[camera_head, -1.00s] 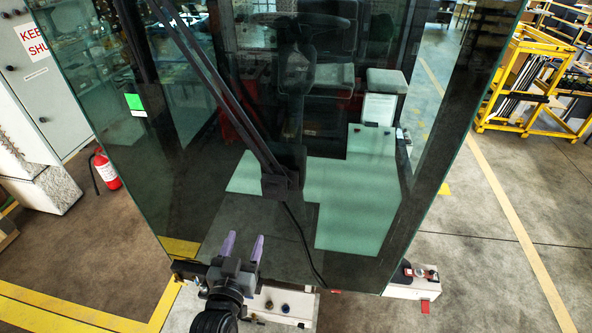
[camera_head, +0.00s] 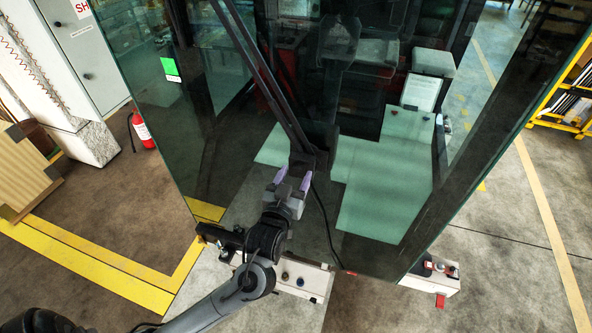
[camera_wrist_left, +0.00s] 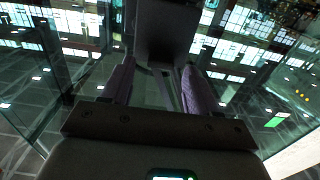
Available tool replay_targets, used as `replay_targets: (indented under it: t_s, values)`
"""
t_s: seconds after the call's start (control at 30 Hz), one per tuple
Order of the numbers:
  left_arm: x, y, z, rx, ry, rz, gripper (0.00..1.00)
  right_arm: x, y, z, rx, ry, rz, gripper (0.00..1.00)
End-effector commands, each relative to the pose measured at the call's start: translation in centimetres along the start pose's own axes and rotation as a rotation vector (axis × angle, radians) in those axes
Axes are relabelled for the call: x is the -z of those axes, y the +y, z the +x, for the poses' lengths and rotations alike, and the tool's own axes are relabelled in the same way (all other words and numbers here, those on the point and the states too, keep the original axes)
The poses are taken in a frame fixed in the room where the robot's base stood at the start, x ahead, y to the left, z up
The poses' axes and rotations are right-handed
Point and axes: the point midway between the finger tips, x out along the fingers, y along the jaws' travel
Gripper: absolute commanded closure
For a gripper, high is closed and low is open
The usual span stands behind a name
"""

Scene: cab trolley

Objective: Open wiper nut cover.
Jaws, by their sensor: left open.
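The wiper nut cover (camera_head: 301,160) is a dark block at the lower end of the wiper arm (camera_head: 262,75), on the cab's front glass. It shows in the left wrist view as a dark block (camera_wrist_left: 166,30) at the top middle. My left gripper (camera_head: 294,179) is open, with its two purple fingers pointing up at the cover's lower edge. In the left wrist view its fingers (camera_wrist_left: 155,82) stand either side of the line to the cover, with nothing held between them. I cannot tell whether the fingertips touch the cover. My right gripper is not in view.
The tall glass windscreen (camera_head: 225,150) stands behind the gripper and reflects the hall. A black cable (camera_head: 327,225) hangs down from the cover, right of the gripper. A pale base (camera_head: 312,280) with knobs lies below. A red extinguisher (camera_head: 142,131) stands at the left.

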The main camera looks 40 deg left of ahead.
Motion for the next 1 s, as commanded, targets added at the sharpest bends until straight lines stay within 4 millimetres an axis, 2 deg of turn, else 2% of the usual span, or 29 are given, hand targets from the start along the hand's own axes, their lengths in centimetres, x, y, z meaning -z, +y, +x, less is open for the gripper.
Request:
replay_targets:
  t_s: [0.2, 0.5, 0.57, 0.9, 1.0]
  values:
    - [0.1, 0.0, 1.4, 0.0, 0.0, 0.001, 0.4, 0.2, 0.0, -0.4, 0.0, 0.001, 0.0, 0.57]
    - [0.0, -0.1, 1.5, 0.0, 0.0, 0.0, 0.4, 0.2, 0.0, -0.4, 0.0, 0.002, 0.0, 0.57]
    - [0.0, -0.1, 1.5, 0.0, 0.0, 0.0, 0.48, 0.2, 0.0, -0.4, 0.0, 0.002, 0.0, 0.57]
    - [0.0, 0.0, 1.5, 0.0, 0.0, 0.0, 1.0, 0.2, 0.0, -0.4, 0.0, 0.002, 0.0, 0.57]
    - [0.0, 0.0, 1.4, 0.0, 0.0, 0.0, 1.0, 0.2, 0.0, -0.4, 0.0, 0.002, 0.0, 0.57]
